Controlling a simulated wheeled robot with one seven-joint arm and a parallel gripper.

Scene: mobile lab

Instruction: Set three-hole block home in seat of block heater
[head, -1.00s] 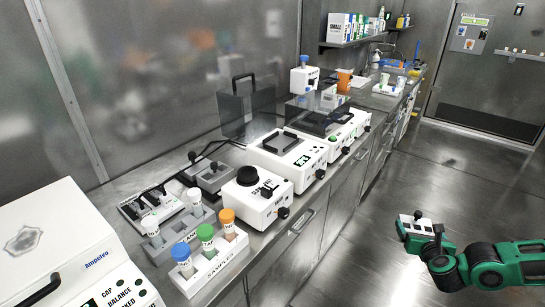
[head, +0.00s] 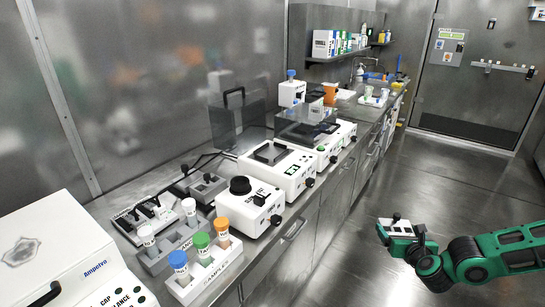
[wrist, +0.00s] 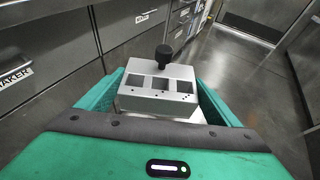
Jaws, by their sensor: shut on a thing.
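The three-hole block (wrist: 157,101) is pale grey, with three square openings and a black knob on a post. It sits between the two green fingers of my gripper (wrist: 160,92), which is shut on it. In the head view the block (head: 396,227) is held out over the open floor at the right, roughly level, away from the counter. My gripper (head: 410,246) shows there too.
The steel counter runs along the left wall. On it are a white device with a black knob (head: 249,208), a rack of capped tubes (head: 205,270), grey blocks (head: 203,186) and a white machine (head: 65,250). Open floor (head: 350,275) lies between the counter and my arm.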

